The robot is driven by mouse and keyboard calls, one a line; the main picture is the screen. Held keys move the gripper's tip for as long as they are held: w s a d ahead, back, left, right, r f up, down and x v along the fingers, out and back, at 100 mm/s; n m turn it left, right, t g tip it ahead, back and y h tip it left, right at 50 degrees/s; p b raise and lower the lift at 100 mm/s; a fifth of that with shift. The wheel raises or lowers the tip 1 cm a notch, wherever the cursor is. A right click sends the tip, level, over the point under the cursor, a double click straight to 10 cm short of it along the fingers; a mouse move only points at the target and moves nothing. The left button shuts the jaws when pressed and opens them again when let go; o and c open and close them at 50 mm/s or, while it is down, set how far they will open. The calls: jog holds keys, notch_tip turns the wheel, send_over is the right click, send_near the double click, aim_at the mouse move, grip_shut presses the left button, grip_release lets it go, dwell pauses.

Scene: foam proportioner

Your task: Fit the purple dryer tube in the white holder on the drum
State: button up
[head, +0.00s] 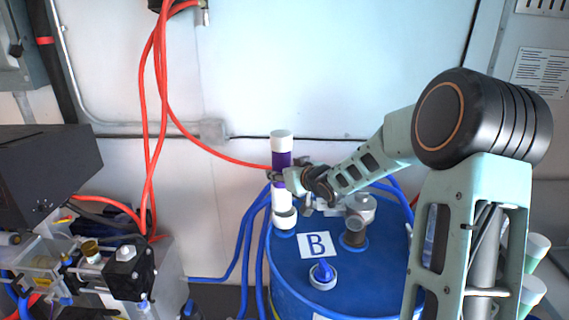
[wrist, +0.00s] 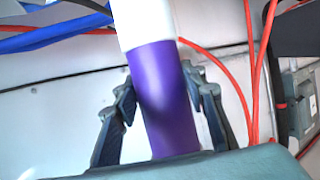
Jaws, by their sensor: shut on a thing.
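The dryer tube (head: 281,160) stands upright at the drum's back left, with a white top, a purple band and a white lower part. In the wrist view its purple band (wrist: 162,90) lies between my two fingers. My gripper (head: 284,176) is shut on the tube around the lower purple part, reaching in from the right. The white holder (head: 286,220) sits on top of the blue drum (head: 345,270). The tube's lower end meets the holder from above; I cannot tell how deep it sits.
A metal pump fitting (head: 358,215) and a blue-and-white cap (head: 323,275) stand on the drum beside a "B" label (head: 315,244). Red hoses (head: 155,120) hang at the left, and blue hoses (head: 245,245) run beside the drum. Machinery (head: 110,265) fills the lower left.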

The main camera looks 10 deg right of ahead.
jog(key=shift+w+d+r, duration=0.1)
jog(key=shift+w+d, duration=0.4)
jog(key=shift+w, duration=0.2)
jog(key=shift+w+d+f+n+y, duration=0.1)
jog(key=shift+w+f+n+y, duration=0.1)
jog(key=shift+n+y, duration=0.1)
notch_tip(320, 180, down, 6)
jog(key=b, duration=0.5)
jog(key=shift+r, duration=0.15)
jog(key=shift+p, duration=0.4)
jog(key=shift+f+b, duration=0.55)
jog(key=shift+f, duration=0.1)
dwell(0.6)
jog(key=o, duration=1.2)
jog(key=shift+s+r, duration=0.1)
